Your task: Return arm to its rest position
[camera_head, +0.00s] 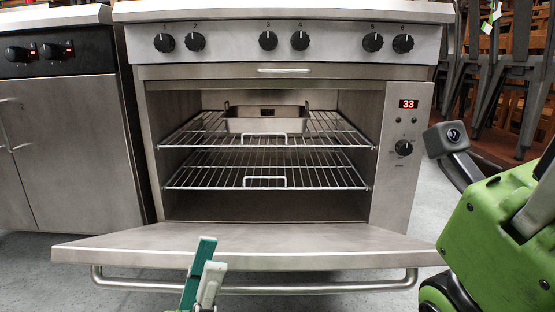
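My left gripper (203,270) shows at the bottom, left of centre, with a teal finger and a grey-white part close beside it. It stands upright in front of the lowered oven door (245,238), overlapping the door and its handle in the picture. I cannot tell how far apart its fingers are, and I see nothing held. My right gripper is not in view. The steel oven (388,215) is open. A steel pan (267,120) sits on its upper wire rack (190,140); the lower rack (265,172) is empty.
The door handle (340,287) is a long bar along the door's front. A steel cabinet (75,150) stands at the left. Stacked chairs (500,75) stand at the back right. Grey floor (430,200) shows right of the oven. Green parts of mine fill the lower right.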

